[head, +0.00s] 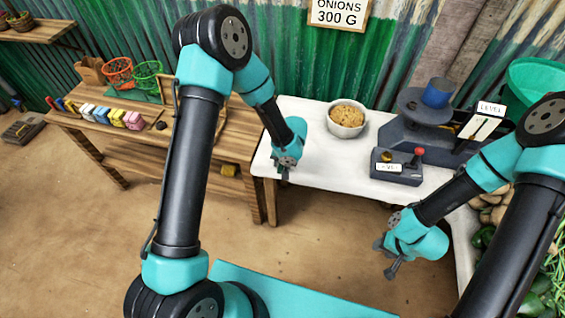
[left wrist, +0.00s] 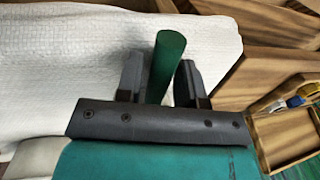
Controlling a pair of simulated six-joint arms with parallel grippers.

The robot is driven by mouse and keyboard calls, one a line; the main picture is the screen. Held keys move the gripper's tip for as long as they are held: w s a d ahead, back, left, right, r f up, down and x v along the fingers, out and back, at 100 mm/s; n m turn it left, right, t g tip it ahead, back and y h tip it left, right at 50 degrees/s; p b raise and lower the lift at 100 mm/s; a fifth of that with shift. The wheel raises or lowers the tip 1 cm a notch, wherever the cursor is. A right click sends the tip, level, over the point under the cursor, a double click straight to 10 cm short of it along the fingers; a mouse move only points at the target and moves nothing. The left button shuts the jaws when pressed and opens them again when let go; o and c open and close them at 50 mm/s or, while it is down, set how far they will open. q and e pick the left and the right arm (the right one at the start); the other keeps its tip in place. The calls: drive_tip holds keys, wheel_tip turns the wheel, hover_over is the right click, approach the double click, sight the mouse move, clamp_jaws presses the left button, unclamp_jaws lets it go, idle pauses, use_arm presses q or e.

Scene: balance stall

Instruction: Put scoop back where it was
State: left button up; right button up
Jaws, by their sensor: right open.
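A green rod-like handle (left wrist: 168,62), which looks like the scoop's, lies between the fingers of my left gripper (left wrist: 158,80) in the left wrist view. The fingers flank it closely and appear shut on it. The scoop's head is hidden. In the head view my left gripper (head: 286,166) is over the left front edge of the white-covered table (head: 318,165), where the scoop cannot be made out. My right gripper (head: 387,258) is open and empty, in front of the table and above the floor.
A bowl of brown pieces (head: 347,118) stands on the white table. To its right are a control box with a red knob (head: 397,167) and a scale carrying a blue cup (head: 437,92). A wooden bench (head: 215,146) at left holds coloured blocks (head: 105,115) and baskets (head: 146,76).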

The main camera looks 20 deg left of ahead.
use_arm(q)
drive_tip(key=shift+o, duration=0.9)
drive_tip(key=shift+r, duration=0.1)
wheel_tip(320, 180, up, 12)
drive_tip(key=d, duration=0.2)
drive_tip(key=shift+d, duration=0.2)
drive_tip(key=s+a+f+h, duration=0.3)
drive_tip(key=s+f, duration=0.6)
drive_tip(key=s+a+f+n+h, duration=0.1)
drive_tip(key=s+a+f+h, duration=0.2)
drive_tip(key=s+f, duration=0.6)
drive_tip(key=shift+s+a+t, duration=0.4)
drive_tip(key=shift+s+a, duration=0.05)
drive_tip(key=shift+a, duration=0.2)
